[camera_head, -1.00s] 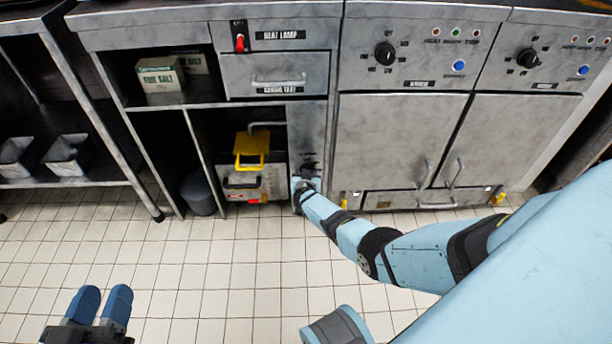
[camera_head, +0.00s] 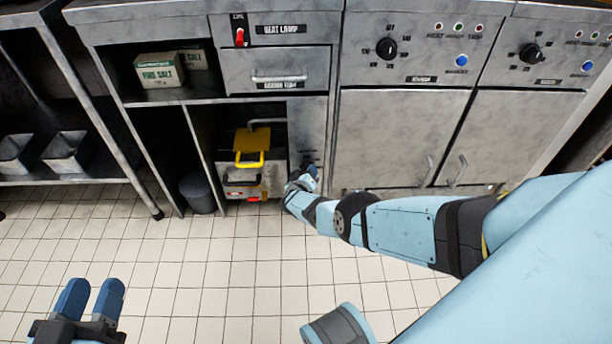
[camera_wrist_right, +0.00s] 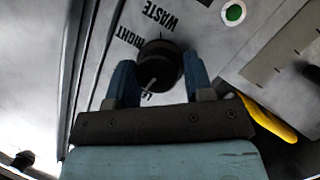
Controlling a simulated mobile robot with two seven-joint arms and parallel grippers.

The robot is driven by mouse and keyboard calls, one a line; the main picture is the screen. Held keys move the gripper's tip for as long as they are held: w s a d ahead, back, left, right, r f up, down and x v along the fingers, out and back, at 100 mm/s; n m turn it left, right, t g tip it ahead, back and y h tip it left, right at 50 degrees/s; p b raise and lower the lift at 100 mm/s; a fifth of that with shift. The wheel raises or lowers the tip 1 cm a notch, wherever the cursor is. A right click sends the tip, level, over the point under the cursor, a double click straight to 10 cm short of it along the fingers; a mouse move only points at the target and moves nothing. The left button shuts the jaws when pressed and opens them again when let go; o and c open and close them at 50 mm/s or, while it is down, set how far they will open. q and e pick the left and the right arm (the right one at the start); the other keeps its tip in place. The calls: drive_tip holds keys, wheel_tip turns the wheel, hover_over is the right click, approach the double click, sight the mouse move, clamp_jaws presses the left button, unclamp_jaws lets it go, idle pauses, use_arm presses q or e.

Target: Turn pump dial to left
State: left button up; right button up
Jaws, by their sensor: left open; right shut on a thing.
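The pump dial is a round black knob (camera_wrist_right: 160,62) with a white pointer line, seen in the right wrist view. "WASTE", "RIGHT" and a mostly hidden word starting with "L" are printed around it. The pointer line is toward the partly hidden "L" word. My right gripper (camera_wrist_right: 160,75) has its blue fingers on either side of the dial and is shut on it. In the head view my right gripper (camera_head: 303,178) is at the low panel right of the open bay and hides the dial. My left gripper (camera_head: 92,293) is open and empty above the floor at lower left.
A yellow-handled unit (camera_head: 250,150) stands in the bay left of the panel, with a grey bin (camera_head: 198,192) beside it. A green round light (camera_wrist_right: 233,13) and a yellow part (camera_wrist_right: 270,122) are near the dial. The tiled floor (camera_head: 200,270) is clear.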

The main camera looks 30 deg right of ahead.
use_arm(q)
drive_tip(key=shift+w+a+f+m, duration=0.1)
drive_tip(key=shift+w+f+m, duration=0.05)
drive_tip(key=shift+m, duration=0.15)
use_arm(e)
drive_tip(key=shift+d+n+h, duration=0.3)
drive_tip(key=shift+d+h, duration=0.1)
drive_tip(key=shift+d, duration=0.05)
use_arm(q)
drive_tip(key=shift+w, duration=0.1)
use_arm(e)
drive_tip(key=o, duration=0.8)
drive_tip(key=shift+s+r, duration=0.1)
drive_tip(key=shift+r, duration=0.05)
drive_tip(key=shift+a, duration=0.15)
drive_tip(key=shift+a, duration=0.1)
